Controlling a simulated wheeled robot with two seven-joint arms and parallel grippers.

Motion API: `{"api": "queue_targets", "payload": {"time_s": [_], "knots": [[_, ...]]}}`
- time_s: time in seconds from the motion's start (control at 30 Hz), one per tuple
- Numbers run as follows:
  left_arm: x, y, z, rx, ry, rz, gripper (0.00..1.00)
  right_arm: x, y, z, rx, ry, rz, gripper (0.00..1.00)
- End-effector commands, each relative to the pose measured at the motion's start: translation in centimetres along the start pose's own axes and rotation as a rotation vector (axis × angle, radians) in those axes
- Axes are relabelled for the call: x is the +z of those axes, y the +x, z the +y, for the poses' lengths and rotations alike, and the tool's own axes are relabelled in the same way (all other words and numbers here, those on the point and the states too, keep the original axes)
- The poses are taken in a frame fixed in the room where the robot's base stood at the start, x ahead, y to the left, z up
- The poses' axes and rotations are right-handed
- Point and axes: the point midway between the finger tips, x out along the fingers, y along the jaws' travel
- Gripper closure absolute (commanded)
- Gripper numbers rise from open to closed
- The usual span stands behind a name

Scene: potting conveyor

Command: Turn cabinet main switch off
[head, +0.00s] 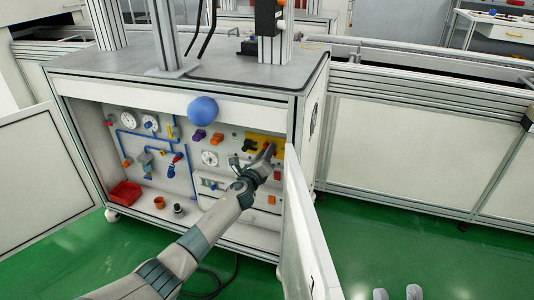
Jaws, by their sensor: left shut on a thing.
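The open cabinet (85,95) shows its inner panel.
Open doors stand at the left (45,165) and right (303,235) of the cabinet, the right one close to my arm. A blue ball (202,110) sits at the panel's top edge. A red bin (124,193) stands on the cabinet floor. Green floor lies in front.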

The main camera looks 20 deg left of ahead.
Motion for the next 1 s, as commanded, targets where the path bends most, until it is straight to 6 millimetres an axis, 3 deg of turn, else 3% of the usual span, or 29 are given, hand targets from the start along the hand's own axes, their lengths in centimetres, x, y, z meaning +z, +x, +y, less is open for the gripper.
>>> {"api": "queue_targets", "payload": {"time_s": [0.6, 1.0], "knots": [[-0.10, 0.01, 0.33, 0.001, -0.582, -0.001, 0.99, -0.50, 0.52, 0.30, -0.003, -0.009, 0.034, 0.69], [-0.19, 0.00, 0.45, 0.001, -0.829, -0.001, 0.99, 0.08, -0.25, -0.05, 0.001, 0.001, -0.015, 0.69]]}}
